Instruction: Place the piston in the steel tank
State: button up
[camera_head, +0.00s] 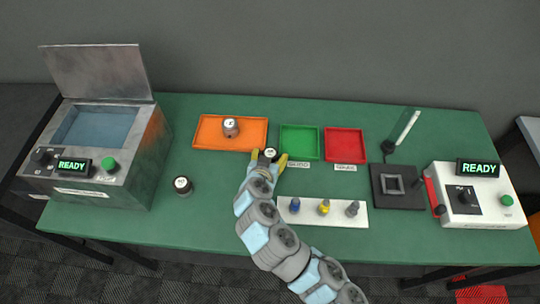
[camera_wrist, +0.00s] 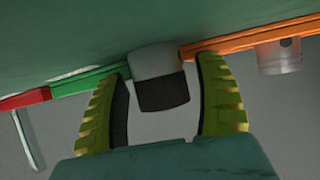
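The steel tank (camera_head: 137,163) stands at the left with its lid raised and bluish liquid inside; its display reads READY. A metallic piston (camera_head: 230,127) with a pale top stands in the orange tray; in the wrist view it (camera_wrist: 280,56) shows a round side hole. My gripper (camera_head: 268,157) is open at the table's middle. A small light-and-dark cylindrical piece (camera_head: 271,153) is between its yellow fingers; in the wrist view this piece (camera_wrist: 158,76) shows gaps on either side. A similar dark piece with a pale top (camera_head: 182,186) stands right of the tank.
The orange tray (camera_head: 203,142), green tray (camera_head: 299,154) and red tray (camera_head: 345,158) line the back. A white rack (camera_head: 337,214) holds several coloured pieces. A black plate fixture (camera_head: 398,200) and a white READY box (camera_head: 480,212) stand right. Green tabletop is clear front left.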

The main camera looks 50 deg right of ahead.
jog(key=shift+r, duration=0.25)
jog(key=p+v, duration=0.2)
jog(key=v, duration=0.8)
jog(key=shift+a+r, duration=0.1)
jog(key=shift+a, duration=0.05)
jog(key=shift+p+v, duration=0.7)
jog(key=shift+v, duration=0.1)
jog(key=shift+s, duration=0.1)
